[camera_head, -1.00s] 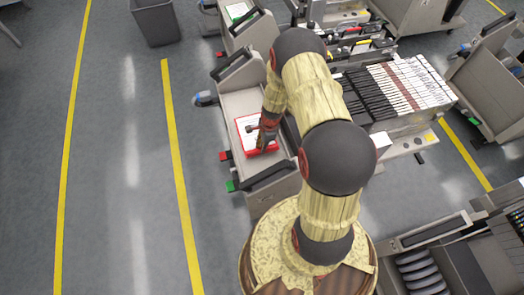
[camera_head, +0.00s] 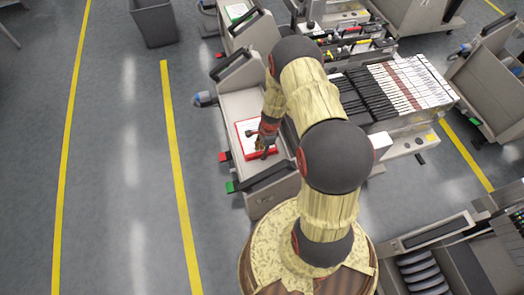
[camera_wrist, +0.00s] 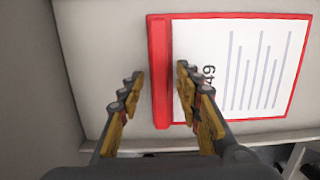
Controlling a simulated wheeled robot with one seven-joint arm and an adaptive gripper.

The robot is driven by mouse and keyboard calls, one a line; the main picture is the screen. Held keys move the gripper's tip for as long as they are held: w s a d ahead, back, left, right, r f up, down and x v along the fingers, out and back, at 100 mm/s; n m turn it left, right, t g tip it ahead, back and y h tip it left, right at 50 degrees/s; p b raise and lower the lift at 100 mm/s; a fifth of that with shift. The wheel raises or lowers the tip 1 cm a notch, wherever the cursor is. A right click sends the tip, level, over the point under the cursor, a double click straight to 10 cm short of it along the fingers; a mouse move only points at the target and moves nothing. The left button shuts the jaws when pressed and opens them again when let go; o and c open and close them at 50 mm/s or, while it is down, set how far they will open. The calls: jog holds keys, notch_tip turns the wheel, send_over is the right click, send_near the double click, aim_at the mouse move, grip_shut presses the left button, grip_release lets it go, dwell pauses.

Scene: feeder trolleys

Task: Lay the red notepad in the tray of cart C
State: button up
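The red notepad lies flat in a grey cart tray (camera_head: 232,105) in the head view. Its white lined page has a red border and a thick red spine; the notepad (camera_wrist: 240,70) fills the upper right of the wrist view. My gripper (camera_head: 263,152) is over the notepad's near part in the head view. In the wrist view my gripper (camera_wrist: 158,95) is open, with one finger on each side of the red spine's lower end. I cannot tell whether the fingers touch it. No cart letter is readable.
Another cart (camera_head: 240,17) with a green-edged item stands behind. To the right is a rack (camera_head: 400,90) of dark and white slats. A grey bin (camera_head: 155,22) stands at the upper left. The floor on the left, with yellow lines, is clear.

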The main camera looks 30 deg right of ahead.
notch_tip(320, 180, up, 25)
jog(key=w+a+n+t+p, duration=0.1)
jog(key=w+n+p, duration=0.2)
jog(key=n+p, duration=0.1)
jog(key=s+a+r+n+t+h, duration=0.1)
jog(key=a+r+n, duration=0.2)
jog(key=r, duration=0.5)
jog(key=s+a+r+n, duration=0.2)
jog(key=a+r+n, duration=0.1)
jog(key=r, duration=0.6)
jog(key=s+a+r+n+t, duration=0.1)
jog(key=s+a+r+n, duration=0.2)
jog(key=s+r+n, duration=0.2)
jog(key=s+a+r+n+t, duration=0.2)
jog(key=s+r+n, duration=0.4)
jog(key=s+r, duration=0.5)
jog(key=s+a, duration=0.1)
jog(key=s, duration=0.1)
jog(key=shift+s+a+r+h, duration=0.3)
jog(key=shift+a+h, duration=0.1)
